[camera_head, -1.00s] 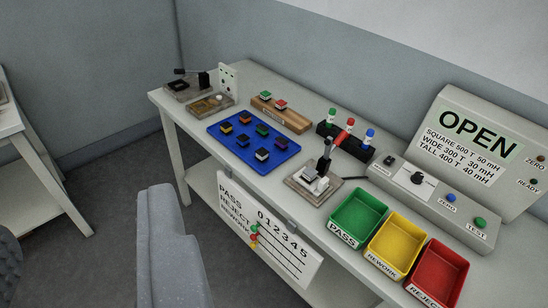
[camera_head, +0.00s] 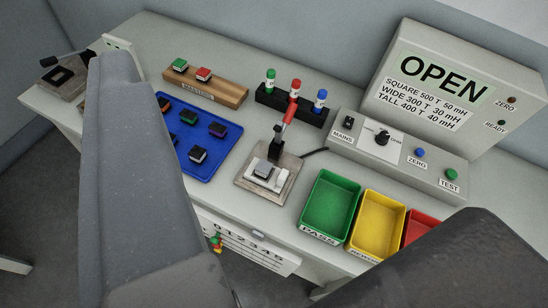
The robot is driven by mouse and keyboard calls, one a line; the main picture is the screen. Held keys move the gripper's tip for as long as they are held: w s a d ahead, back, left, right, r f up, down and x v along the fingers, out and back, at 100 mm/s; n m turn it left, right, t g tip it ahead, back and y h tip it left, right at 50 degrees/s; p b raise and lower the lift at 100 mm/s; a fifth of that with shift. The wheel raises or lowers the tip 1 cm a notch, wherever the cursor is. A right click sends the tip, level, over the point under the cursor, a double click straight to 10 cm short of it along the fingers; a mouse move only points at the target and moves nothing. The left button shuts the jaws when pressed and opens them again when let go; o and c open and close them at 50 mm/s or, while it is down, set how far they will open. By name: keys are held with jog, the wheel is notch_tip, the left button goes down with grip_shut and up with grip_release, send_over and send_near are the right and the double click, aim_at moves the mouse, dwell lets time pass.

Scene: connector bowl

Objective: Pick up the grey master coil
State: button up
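A small block with a grey top (camera_head: 264,171), which looks like the grey master coil, sits in the test fixture (camera_head: 249,190) at the middle of the bench. A dark upright clamp (camera_head: 277,147) with a red handle stands just behind it. The fixture's pale metal parts lie close around the block, so its exact outline is hard to tell. My gripper (camera_head: 295,140) is open and empty. Its two large grey fingers stand wide apart at the left and lower right, in the air between camera and bench. The left finger hides part of the blue tray.
A blue tray (camera_head: 207,165) with several coils lies left of the fixture. Behind are a wooden rack (camera_head: 228,93) with green and red coils and a black holder (camera_head: 306,108) with coloured bottles. Green (camera_head: 311,226), yellow and red bins and the meter box (camera_head: 458,85) stand right.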

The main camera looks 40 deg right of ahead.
jog(key=shift+o, duration=0.3)
jog(key=shift+a, duration=0.3)
jog(key=shift+o, duration=0.5)
jog(key=shift+w+a, duration=0.1)
jog(key=shift+a, duration=0.05)
jog(key=w+a+f+m, duration=0.2)
jog(key=w+a+f, duration=0.1)
jog(key=w+f, duration=0.6)
jog(key=w+a+f+m, duration=0.1)
jog(key=w+a+f, duration=0.1)
jog(key=w+f, duration=0.6)
jog(key=m+g+h+b, duration=0.1)
jog(key=m+g+h, duration=0.6)
jog(key=h, duration=0.4)
send_near(261, 173)
jog(key=x, duration=0.2)
jog(key=b+x, duration=0.1)
jog(key=x, duration=0.1)
jog(key=f+b+x, duration=0.1)
jog(key=shift+s+d+f, duration=0.1)
jog(key=shift+d+f, duration=0.15)
jog(key=shift+w+d+f+b, duration=0.2)
jog(key=shift+w+d+b, duration=0.65)
jog(key=shift+w+d, duration=1)
jog(key=shift+w+d+f, duration=0.15)
jog(key=shift+w+d, duration=0.05)
jog(key=shift+d, duration=0.3)
